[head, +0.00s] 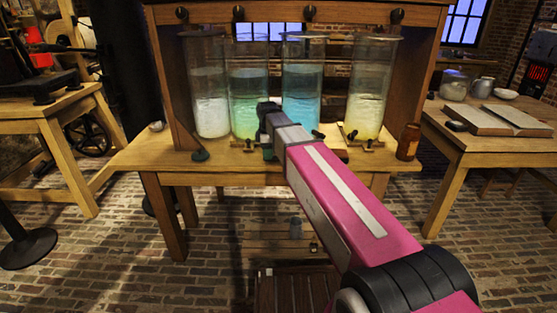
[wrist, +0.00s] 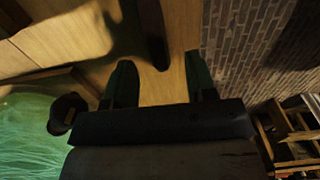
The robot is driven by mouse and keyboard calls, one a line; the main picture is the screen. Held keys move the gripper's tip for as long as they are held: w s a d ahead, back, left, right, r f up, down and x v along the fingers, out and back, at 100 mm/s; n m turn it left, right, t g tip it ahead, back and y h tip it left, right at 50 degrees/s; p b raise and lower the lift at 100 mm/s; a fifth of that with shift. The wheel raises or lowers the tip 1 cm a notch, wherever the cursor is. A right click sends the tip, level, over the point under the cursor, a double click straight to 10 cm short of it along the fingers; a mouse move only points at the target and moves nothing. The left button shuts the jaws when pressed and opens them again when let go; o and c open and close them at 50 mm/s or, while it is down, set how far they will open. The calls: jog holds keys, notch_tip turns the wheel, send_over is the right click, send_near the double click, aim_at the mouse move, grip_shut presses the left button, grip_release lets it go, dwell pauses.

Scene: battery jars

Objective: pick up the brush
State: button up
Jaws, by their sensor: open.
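I cannot pick out the brush for certain in either view; my arm and gripper cover part of the table. In the head view my gripper (head: 268,150) points down over the front of the wooden table (head: 230,178), in front of the green and blue jars. In the wrist view my gripper (wrist: 159,66) shows two dark green fingers spread apart, with only bare wood and a dark shadow between them. It appears empty.
Four glass jars stand in a row: white (head: 211,115), green (head: 247,120), blue (head: 301,95) and yellow (head: 366,105). A brown bottle (head: 408,142) stands at the table's right end.

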notch_tip(320, 180, down, 2)
jog(key=shift+f, duration=0.1)
jog(key=shift+c, duration=0.3)
grip_shut()
